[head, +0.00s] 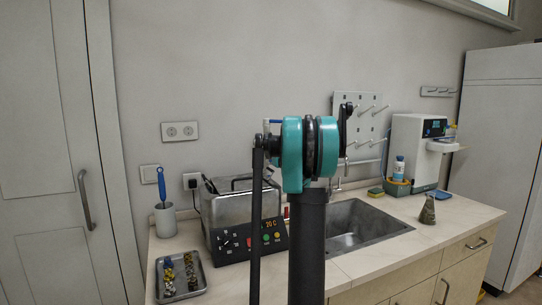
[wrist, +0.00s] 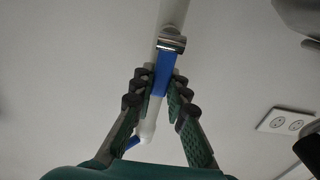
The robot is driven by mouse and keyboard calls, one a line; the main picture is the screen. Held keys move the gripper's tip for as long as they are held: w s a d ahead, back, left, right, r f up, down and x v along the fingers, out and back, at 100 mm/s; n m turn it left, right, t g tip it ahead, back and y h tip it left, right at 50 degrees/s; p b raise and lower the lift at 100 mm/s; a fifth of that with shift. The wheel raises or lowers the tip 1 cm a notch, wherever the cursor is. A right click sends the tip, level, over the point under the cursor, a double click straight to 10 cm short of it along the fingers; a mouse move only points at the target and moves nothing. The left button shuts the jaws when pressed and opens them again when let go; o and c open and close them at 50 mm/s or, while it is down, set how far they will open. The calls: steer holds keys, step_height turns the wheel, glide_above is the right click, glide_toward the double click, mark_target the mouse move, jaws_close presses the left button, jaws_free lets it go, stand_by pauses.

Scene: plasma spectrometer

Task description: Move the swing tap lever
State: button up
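In the wrist view, the blue lever (wrist: 163,75) is fixed below a shiny metal collar on a white tap pipe (wrist: 174,14). The pipe runs on downward to a rounded white end (wrist: 147,132), with a small blue tip beside it. My gripper (wrist: 161,82) has one dark, green-padded finger on each side of the lever. The fingers stand apart with the lever between their tips. I cannot tell whether either finger touches it. In the head view, my teal and black arm hides the gripper and most of the tap.
A steel sink (head: 362,226) is set in the pale counter. A heated bath (head: 242,215) stands left of it, with a steel tray (head: 203,281) and brush cup (head: 166,221) nearby. A pegboard (head: 357,108) hangs behind. A white machine (head: 408,143) and a flask (head: 427,212) stand right.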

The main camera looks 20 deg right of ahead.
jaws_close()
steer(key=shift+s+t, duration=0.25)
steer(key=shift+t, duration=0.4)
steer(key=shift+s+t, duration=0.2)
steer(key=shift+t, duration=0.45)
steer(key=o, duration=0.7)
jaws_free()
steer(key=shift+c, duration=0.2)
steer(key=shift+s, duration=0.1)
